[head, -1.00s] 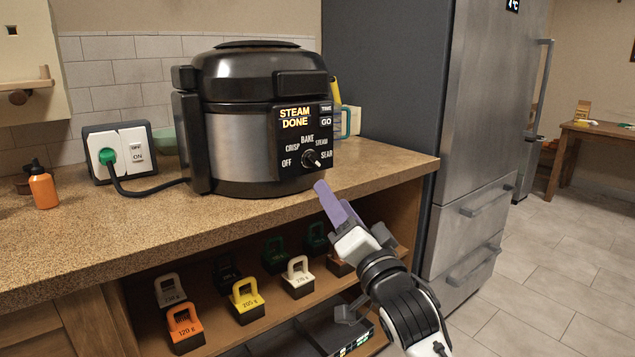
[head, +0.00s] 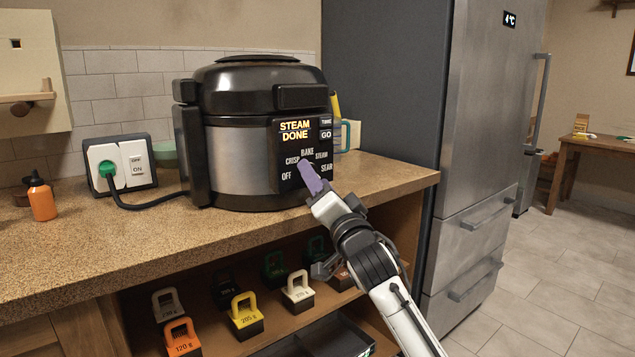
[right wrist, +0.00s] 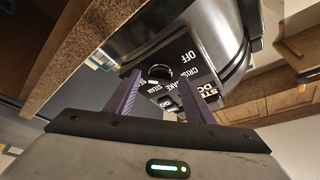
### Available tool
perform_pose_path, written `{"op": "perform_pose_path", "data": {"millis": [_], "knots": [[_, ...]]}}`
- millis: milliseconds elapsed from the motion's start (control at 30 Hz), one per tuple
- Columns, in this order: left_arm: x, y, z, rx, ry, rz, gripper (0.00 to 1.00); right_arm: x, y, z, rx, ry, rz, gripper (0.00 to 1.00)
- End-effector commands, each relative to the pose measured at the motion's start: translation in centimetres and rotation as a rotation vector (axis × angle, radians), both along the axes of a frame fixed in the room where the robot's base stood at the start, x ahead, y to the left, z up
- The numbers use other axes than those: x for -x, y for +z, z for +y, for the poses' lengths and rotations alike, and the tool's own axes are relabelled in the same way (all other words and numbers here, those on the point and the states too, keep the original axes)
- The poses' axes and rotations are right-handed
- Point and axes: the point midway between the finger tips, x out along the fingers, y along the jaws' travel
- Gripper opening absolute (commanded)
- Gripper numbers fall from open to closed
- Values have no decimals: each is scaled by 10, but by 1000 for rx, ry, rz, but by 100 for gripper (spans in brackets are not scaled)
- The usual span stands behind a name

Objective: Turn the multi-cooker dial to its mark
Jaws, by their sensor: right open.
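The multi-cooker (head: 250,155) stands on the counter, its lid shut and its panel lit with "STEAM DONE". OFF, CRISP, BAKE, STEAM and SEAR labels ring its dial. In the head view my right gripper (head: 308,172) covers the dial. In the right wrist view the dark round dial (right wrist: 160,73) shows between the two spread purple fingers of the right gripper (right wrist: 157,85). The right gripper is open and close in front of the panel; I cannot tell whether it touches the dial. The dial's pointer direction is not readable now. My left gripper is not in view.
A power socket with a green plug (head: 106,170) and an orange bottle (head: 41,198) are on the left. Labelled weights, among them a yellow one (head: 246,318), stand on the shelf below. The counter front (head: 120,240) is clear. A fridge (head: 480,120) stands at right.

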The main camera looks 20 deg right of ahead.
Motion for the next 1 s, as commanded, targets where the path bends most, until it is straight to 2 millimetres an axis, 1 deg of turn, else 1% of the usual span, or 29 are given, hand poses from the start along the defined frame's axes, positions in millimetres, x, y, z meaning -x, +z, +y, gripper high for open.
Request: {"op": "perform_pose_path", "data": {"millis": [67,100,333,667,867,1000], "knots": [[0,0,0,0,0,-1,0,0,0,0,0,0,0,48],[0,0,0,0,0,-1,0,0,0,0,0,0,0,47],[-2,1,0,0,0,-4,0,0,0,0,0,0,0,8],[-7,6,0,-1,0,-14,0,0,0,-1,40,-1,-14,7],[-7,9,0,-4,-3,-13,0,0,-1,-2,145,-1,-52,7],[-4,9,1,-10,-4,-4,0,-1,-1,-3,256,-1,-91,7]]}}
